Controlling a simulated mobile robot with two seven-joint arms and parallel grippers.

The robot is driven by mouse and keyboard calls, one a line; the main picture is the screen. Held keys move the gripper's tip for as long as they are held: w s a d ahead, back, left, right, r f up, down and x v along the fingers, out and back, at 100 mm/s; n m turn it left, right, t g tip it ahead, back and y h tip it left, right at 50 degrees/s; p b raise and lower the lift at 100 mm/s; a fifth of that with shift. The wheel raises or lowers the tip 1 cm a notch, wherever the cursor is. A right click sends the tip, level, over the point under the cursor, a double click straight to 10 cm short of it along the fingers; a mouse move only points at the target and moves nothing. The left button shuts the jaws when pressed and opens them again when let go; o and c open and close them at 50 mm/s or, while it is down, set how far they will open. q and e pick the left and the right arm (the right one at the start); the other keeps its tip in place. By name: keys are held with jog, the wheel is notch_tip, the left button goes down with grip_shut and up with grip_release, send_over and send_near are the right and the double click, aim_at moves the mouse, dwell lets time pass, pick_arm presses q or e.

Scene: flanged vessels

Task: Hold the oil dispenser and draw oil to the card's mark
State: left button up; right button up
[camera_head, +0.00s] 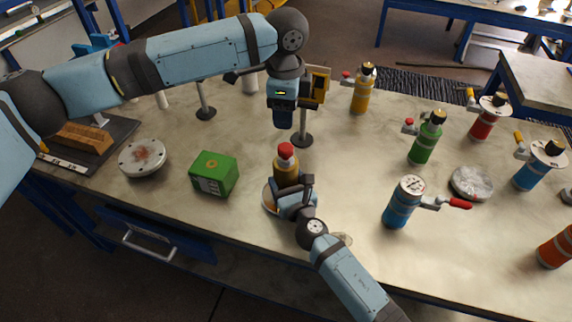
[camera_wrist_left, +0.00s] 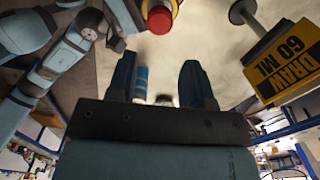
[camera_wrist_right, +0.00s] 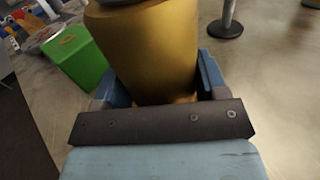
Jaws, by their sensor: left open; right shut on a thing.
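The oil dispenser (camera_head: 286,170) has a gold body and a red top. It stands upright near the front edge of the table, over a pale round disc (camera_head: 267,198). My right gripper (camera_head: 293,188) is shut around its body, and the gold body (camera_wrist_right: 150,50) fills the right wrist view between the fingers. My left gripper (camera_head: 284,122) is open and empty, pointing down behind and above the dispenser. The red top (camera_wrist_left: 160,20) shows beyond its fingers in the left wrist view. The yellow card (camera_wrist_left: 288,62) reads "DRAW 60 ML" and stands on a post beside the left gripper.
A green box (camera_head: 214,174) and a flanged disc (camera_head: 143,157) lie left of the dispenser. A blue vessel (camera_head: 402,203) with a red handle stands to the right. Green (camera_head: 426,138), yellow (camera_head: 362,90) and red (camera_head: 487,118) vessels stand farther back. Bare table separates them.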

pick_arm(q)
jog(key=shift+o, duration=1.2)
jog(key=m+g+h, duration=0.1)
jog(key=m+h, duration=0.1)
jog(key=h, duration=0.2)
send_near(285, 147)
jog(key=x, duration=0.9)
jog(key=shift+f, duration=0.1)
